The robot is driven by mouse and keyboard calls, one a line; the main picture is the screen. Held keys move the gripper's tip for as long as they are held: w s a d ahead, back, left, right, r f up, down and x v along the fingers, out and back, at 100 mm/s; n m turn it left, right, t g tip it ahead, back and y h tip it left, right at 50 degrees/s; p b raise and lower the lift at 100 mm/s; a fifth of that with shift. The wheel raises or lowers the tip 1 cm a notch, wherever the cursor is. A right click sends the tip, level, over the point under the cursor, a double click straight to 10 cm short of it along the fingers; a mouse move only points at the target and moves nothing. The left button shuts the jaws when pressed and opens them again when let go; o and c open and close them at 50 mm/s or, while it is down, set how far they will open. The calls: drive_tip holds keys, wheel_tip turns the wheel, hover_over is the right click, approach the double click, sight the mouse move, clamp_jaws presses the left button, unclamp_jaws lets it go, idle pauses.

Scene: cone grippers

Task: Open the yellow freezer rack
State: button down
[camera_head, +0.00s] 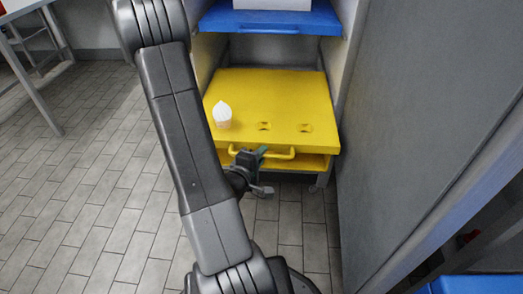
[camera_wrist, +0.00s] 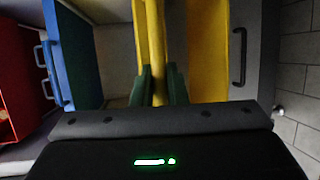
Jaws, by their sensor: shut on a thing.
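The yellow freezer rack (camera_head: 275,95) sits low between the cabinet walls, with a yellow bar handle (camera_head: 287,154) along its front edge. My gripper (camera_head: 257,154) is at the left part of this handle. In the wrist view, the green fingers of my gripper (camera_wrist: 159,86) stand on both sides of the yellow handle (camera_wrist: 160,90) and are shut on it. The rack also shows in the wrist view (camera_wrist: 208,50), turned on its side. My arm covers part of the rack's left side in the head view.
A white cone-shaped item (camera_head: 222,114) stands on the rack, left of two yellow holders. A blue rack (camera_head: 270,20) is above. A grey wall panel (camera_head: 430,120) closes the right side. Tiled floor (camera_head: 90,200) is open at left; a table stands at far left.

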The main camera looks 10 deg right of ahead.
drive_tip(key=shift+s, duration=0.25)
drive_tip(key=c, duration=1.5)
unclamp_jaws()
drive_tip(key=shift+o, duration=0.2)
drive_tip(key=p+v, duration=0.2)
drive_tip(key=v, duration=1.1)
drive_tip(key=shift+s+a, duration=0.25)
drive_tip(key=shift+s, duration=0.05)
drive_tip(key=shift+w+d, duration=0.1)
